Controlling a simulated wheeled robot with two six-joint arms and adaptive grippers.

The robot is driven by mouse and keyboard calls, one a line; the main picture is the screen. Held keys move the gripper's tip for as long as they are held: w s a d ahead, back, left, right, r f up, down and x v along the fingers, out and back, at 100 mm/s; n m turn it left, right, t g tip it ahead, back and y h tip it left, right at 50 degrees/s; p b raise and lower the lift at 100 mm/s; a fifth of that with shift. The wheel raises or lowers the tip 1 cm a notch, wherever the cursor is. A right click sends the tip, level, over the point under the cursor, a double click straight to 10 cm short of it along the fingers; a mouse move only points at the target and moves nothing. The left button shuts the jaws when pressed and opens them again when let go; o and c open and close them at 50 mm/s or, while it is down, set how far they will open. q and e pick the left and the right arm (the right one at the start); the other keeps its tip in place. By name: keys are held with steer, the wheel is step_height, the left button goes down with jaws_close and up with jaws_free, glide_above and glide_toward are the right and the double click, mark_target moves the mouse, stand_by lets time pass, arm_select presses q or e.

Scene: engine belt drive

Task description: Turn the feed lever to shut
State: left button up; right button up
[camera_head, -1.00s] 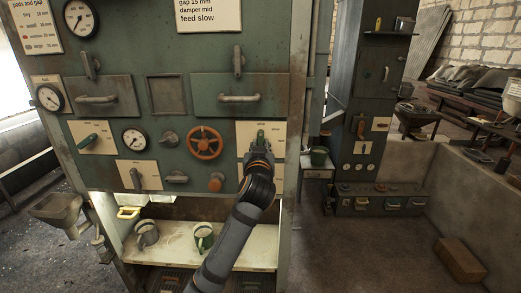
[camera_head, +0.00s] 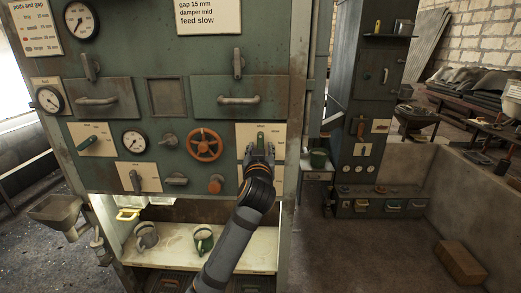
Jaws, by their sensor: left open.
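A green lever (camera_head: 261,140) stands upright on a pale label plate (camera_head: 245,130) at the right of the green machine panel. The plate's print is too small for me to read surely. My left gripper (camera_head: 260,151) is open just in front of the plate, its fingers apart on either side of the lever's lower part. I cannot tell whether the fingers touch the lever. The gripper hides the lower part of the plate. A second green lever (camera_head: 88,142), tilted, sits on another pale plate at the panel's left. My right gripper is not in view.
An orange handwheel (camera_head: 204,145) and an orange knob (camera_head: 216,184) are left of my gripper. A drawer handle (camera_head: 239,100) juts out above. Open floor is at the right.

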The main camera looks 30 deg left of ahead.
arm_select(q)
steer(key=v, duration=0.7)
